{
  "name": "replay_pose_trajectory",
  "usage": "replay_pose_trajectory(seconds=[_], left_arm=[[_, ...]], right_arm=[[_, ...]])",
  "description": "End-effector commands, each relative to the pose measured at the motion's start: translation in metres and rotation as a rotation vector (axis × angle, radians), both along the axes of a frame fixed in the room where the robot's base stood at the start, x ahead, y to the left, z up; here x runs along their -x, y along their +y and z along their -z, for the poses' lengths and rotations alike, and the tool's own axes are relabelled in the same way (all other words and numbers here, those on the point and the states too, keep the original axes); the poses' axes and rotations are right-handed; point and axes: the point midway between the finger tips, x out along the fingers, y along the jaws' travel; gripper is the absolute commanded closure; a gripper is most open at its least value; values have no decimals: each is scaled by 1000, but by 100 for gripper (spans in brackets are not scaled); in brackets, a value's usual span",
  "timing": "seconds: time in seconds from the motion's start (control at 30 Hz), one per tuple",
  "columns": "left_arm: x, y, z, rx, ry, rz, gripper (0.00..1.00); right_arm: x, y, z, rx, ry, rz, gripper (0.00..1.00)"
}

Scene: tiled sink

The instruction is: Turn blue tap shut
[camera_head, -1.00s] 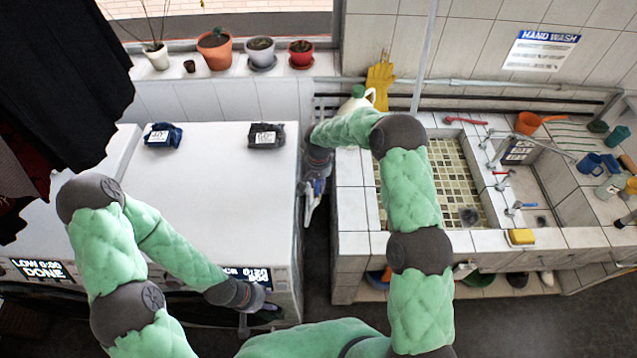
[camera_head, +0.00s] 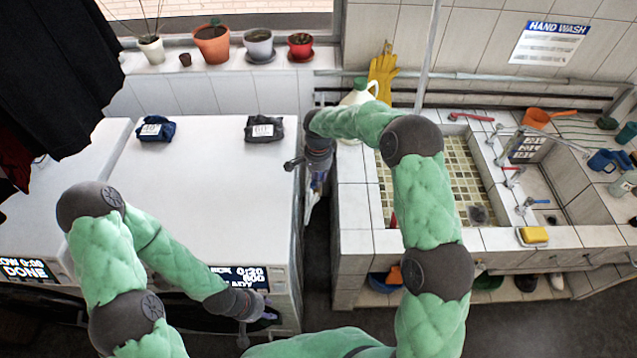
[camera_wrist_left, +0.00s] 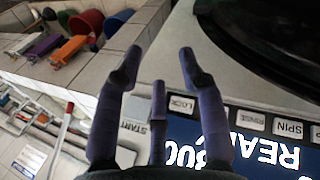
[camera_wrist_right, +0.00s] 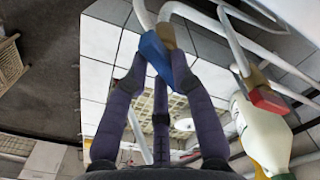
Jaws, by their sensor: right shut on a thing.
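A lever tap with a blue handle (camera_wrist_right: 158,52) shows in the right wrist view on a pale pipe. My right gripper (camera_wrist_right: 155,75) has its fingers closed around the lower part of that handle. In the head view my right gripper (camera_head: 317,175) is low in the gap between the white washer and the tiled sink; the tap there is hidden. My left gripper (camera_head: 256,328) is in front of the washer. In the left wrist view it (camera_wrist_left: 160,70) is open and empty, beside the washer's control panel (camera_wrist_left: 240,135).
A second tap with a red handle (camera_wrist_right: 265,97) is right of the blue one. A white jug (camera_head: 358,97) stands at the sink's back left corner. Another blue-handled tap (camera_head: 537,202) is at the small basin. The washer top (camera_head: 215,190) limits the left side.

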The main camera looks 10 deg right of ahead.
Motion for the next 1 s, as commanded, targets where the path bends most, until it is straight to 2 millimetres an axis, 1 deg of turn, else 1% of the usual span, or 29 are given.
replay_pose_trajectory(seconds=[0.03,0.4,0.7,1.0], left_arm=[[0,0,10,0,0,0,60],[0,0,38,0,0,0,60],[0,0,54,0,0,0,60],[0,0,63,0,0,0,60]], right_arm=[[0,0,4,1,-4,43,100],[1,2,3,0,-1,395,100],[1,2,2,1,-1,668,100],[1,4,1,1,-1,869,100]])
